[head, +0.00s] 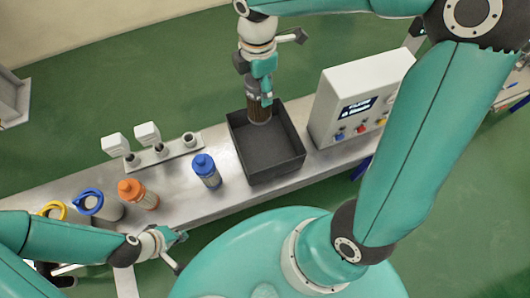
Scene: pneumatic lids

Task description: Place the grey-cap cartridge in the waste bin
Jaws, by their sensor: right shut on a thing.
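The grey-cap cartridge (259,106) is a brown ribbed cylinder with a grey lower end. It hangs roughly upright in my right gripper (260,88), which is shut on it. The cartridge is at the far-left part of the dark, open waste bin (284,164), over its opening. I cannot tell how far it reaches below the rim. The gripper hides its upper end. My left gripper (181,251) has its fingers apart and is empty, low at the left by the bench's front edge.
A blue-capped bottle (206,171) and an orange-capped bottle (138,194) stand left of the bin. Canisters with a blue ring (96,204) and a yellow ring (53,210) are further left. A holder strip (175,151) lies behind. A control box (350,100) stands right.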

